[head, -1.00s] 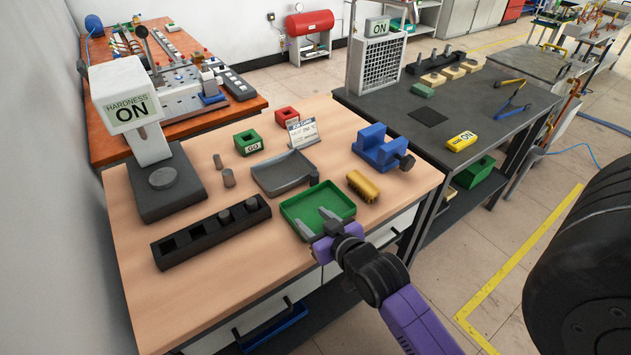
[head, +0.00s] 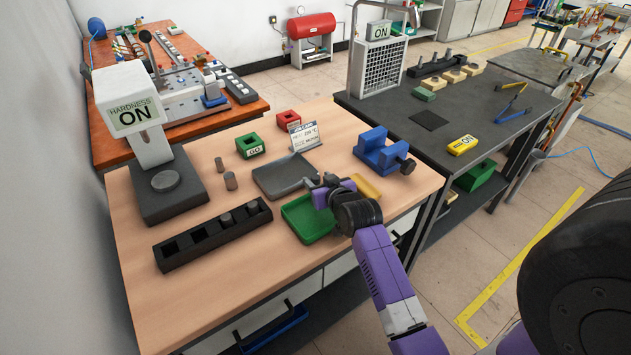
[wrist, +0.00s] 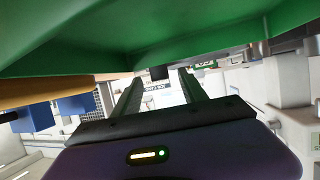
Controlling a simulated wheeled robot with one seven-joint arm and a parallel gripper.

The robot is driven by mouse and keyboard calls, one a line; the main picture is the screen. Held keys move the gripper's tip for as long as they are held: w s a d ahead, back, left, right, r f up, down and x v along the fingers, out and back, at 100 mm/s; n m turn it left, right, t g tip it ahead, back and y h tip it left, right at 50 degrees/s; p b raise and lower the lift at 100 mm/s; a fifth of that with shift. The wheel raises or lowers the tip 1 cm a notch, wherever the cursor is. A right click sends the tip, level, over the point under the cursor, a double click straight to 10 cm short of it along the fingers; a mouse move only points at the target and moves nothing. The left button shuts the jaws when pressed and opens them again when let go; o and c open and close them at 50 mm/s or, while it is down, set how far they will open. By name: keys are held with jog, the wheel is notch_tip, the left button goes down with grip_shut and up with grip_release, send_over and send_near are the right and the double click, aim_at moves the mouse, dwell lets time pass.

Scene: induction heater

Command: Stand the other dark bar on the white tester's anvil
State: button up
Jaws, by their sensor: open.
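The white tester (head: 141,110) stands at the left of the wooden table, with a round, bare-looking anvil (head: 165,181) on its dark base. Two more bar tops show in the black slotted rack (head: 185,251), one left (head: 226,220) and one right (head: 252,208). Which is the dark bar meant, I cannot tell. My gripper (head: 320,183) is open and empty over the green tray's far right side, away from all bars. In the wrist view, its fingers (wrist: 160,80) are apart.
The green tray (head: 298,230) lies by my gripper and fills the top of the wrist view. A grey tray (head: 272,184), a sign (head: 304,136), a blue vise (head: 380,152), a yellow block (head: 366,189), and green (head: 250,145) and red (head: 288,119) blocks stand nearby. Front-left table is clear.

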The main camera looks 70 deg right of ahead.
jog(key=shift+w+d+f, duration=0.25)
jog(key=shift+w+d, duration=0.15)
grip_shut()
jog(key=shift+r, duration=0.2)
